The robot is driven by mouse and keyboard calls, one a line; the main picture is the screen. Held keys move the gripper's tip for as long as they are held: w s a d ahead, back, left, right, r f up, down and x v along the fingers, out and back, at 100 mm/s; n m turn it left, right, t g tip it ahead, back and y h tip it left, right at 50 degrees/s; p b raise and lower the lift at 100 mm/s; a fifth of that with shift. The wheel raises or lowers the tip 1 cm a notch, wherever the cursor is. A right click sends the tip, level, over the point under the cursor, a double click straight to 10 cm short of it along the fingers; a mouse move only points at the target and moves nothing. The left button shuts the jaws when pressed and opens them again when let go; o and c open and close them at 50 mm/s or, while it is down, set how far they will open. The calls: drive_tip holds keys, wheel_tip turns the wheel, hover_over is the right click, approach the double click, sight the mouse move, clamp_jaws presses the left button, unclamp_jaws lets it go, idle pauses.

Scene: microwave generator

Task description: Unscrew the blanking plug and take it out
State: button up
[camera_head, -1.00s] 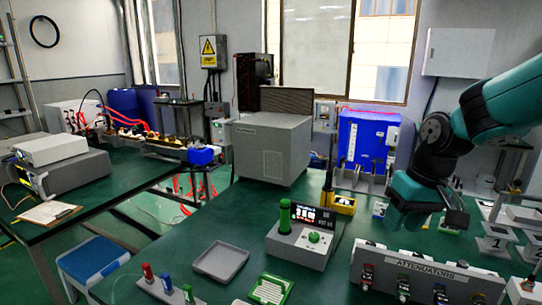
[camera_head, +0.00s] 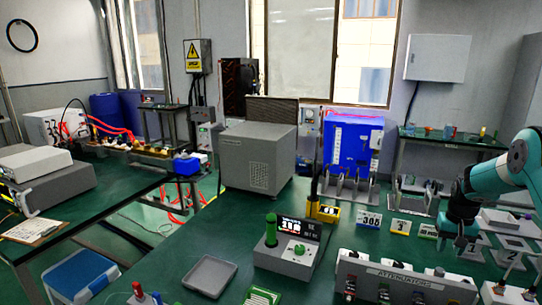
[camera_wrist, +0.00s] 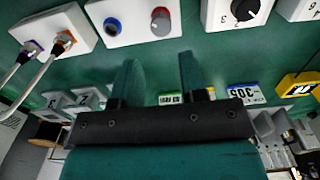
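My gripper (camera_head: 460,245) is at the right of the head view, above the green bench, pointing down. I cannot pick out the blanking plug for certain in either view. In the wrist view, a white box (camera_wrist: 135,37) beyond the fingertips carries a blue-ringed round fitting (camera_wrist: 113,26) and a red-centred grey knob (camera_wrist: 161,20). A waveguide line (camera_head: 140,150) with red cables lies on the left back bench, too small to read in detail.
The attenuator rack (camera_head: 400,272) stands at the front right. A grey meter unit (camera_head: 285,258) with a green cylinder (camera_head: 271,230) and an empty grey tray (camera_head: 208,275) are left of it. A large grey cabinet (camera_head: 258,157) stands behind. Numbered trays (camera_head: 512,250) lie right of my gripper.

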sight(441, 270)
drive_tip(key=shift+f, duration=0.2)
wheel_tip(441, 270, down, 9)
drive_tip(key=b, duration=0.5)
drive_tip(key=shift+r+b, duration=0.15)
drive_tip(key=shift+b, duration=0.2)
idle(1.1)
clamp_jaws()
drive_tip(key=shift+r, duration=0.2)
drive_tip(key=shift+r+p, duration=1.7)
drive_tip(key=shift+r, duration=1.15)
